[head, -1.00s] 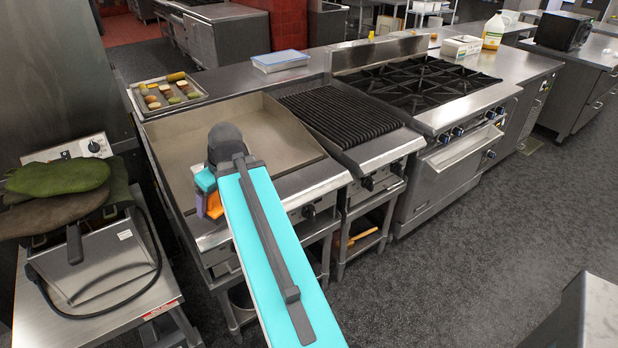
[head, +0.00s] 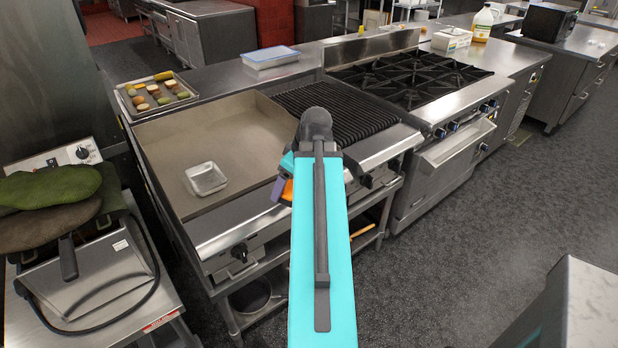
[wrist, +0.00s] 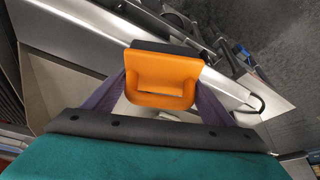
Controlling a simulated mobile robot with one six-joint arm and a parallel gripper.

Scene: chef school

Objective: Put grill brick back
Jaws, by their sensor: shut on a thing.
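An orange block with a dark far edge, which looks like the grill brick (wrist: 163,78), sits between the purple fingers of my gripper (wrist: 160,98) in the wrist view. My gripper is shut on it. In the head view my gripper (head: 281,188) is over the front right corner of the flat griddle (head: 215,135), and only a small orange part of the brick (head: 288,190) shows beside my arm. The rest of the brick is hidden behind my arm. I cannot tell its exact height above the griddle's front edge.
A small square metal pan (head: 206,178) sits on the griddle. The ribbed grill (head: 345,118) and the burner range (head: 415,80) are to the right. A food tray (head: 157,97) lies behind left. A fryer (head: 85,270) stands at left.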

